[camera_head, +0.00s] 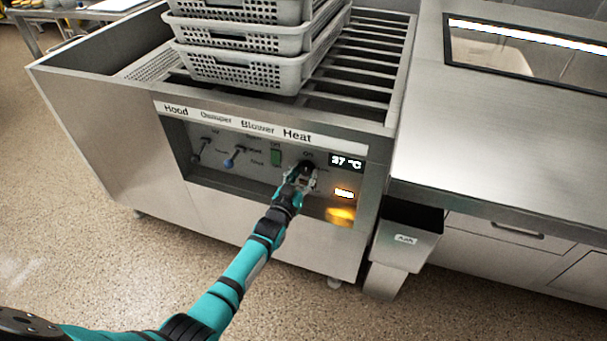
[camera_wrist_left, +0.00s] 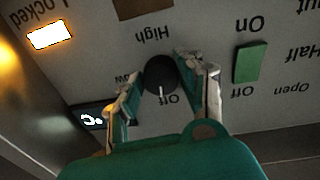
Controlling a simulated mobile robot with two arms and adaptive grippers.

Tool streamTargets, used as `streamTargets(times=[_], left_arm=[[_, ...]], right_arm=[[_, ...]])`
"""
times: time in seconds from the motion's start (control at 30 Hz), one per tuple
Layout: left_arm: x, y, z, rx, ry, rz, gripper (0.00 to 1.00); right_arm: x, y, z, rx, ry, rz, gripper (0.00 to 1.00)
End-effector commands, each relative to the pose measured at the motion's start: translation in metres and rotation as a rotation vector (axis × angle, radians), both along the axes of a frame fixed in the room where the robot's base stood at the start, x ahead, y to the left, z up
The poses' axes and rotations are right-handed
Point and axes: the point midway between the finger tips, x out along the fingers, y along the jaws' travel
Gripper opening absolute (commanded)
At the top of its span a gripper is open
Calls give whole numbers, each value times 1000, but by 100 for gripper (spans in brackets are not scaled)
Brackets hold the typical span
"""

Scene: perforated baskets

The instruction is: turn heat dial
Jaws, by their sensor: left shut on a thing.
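The black heat dial (camera_head: 307,166) sits on the dark control panel under the word Heat. In the left wrist view the dial (camera_wrist_left: 159,74) shows upside down between my fingers, and its white mark points toward Off. My left gripper (camera_head: 299,180) reaches the panel from below. Its two fingers (camera_wrist_left: 165,85) are shut on the dial, one on each side. Low and High labels show around the dial, Low partly covered by a finger. My right gripper is in neither view.
A temperature display (camera_head: 346,162) and a lit Locked lamp (camera_head: 344,193) are to the right. Grey perforated baskets (camera_head: 250,72) are stacked above. A bin (camera_head: 405,247) stands at right.

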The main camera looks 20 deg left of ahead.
Motion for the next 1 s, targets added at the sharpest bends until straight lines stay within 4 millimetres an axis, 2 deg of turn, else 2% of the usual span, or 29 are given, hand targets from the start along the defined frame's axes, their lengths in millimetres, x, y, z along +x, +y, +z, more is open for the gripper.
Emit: streamTargets(times=[0.3,0.87,0.9,1.0], left_arm=[[-1,0,-2,-131,8,0,6],[-1,0,-2,-161,10,1,6],[-1,0,-2,-161,10,1,41],[-1,-1,-2,-161,9,1,54]], right_arm=[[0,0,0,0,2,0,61],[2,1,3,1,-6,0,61],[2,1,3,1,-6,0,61],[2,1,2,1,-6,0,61]])
